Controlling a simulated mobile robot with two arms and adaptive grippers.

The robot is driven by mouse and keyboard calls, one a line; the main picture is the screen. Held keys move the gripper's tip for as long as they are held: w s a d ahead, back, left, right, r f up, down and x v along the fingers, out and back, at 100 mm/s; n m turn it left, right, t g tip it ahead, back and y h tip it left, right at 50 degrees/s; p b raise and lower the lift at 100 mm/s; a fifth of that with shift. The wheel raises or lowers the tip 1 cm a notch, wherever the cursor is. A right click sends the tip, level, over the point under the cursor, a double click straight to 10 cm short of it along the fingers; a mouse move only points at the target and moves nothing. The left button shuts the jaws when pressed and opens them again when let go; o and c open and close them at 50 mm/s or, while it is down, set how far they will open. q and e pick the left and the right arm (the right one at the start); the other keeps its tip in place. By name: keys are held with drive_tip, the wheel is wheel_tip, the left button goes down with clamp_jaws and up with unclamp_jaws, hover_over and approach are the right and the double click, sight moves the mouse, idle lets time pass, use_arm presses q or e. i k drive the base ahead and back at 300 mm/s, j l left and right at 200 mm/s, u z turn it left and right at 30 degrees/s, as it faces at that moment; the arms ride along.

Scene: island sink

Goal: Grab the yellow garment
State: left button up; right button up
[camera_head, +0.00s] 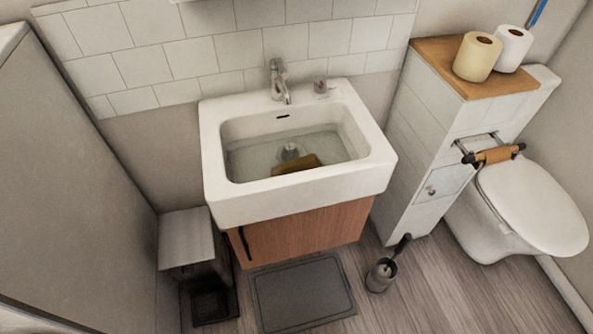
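A small brownish-yellow piece (298,164), the only thing here that fits the yellow garment, lies low in the basin of the white sink (290,193). It is close to the basin's front wall, beside the drain, and seems to be in clear water. Its front edge is partly hidden by the sink's rim, and I cannot make out folds or cloth texture. Neither of my grippers shows in the head view.
A chrome faucet (278,82) stands at the sink's back edge. A tiled column with a wooden top (437,52) carries two rolls, right of the sink. A toilet (528,205), a toilet brush (381,273), a bin (188,243) and a grey mat (303,293) surround it.

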sight(310, 161)
drive_tip(key=l+u, duration=0.4)
drive_tip(key=l, duration=1.4)
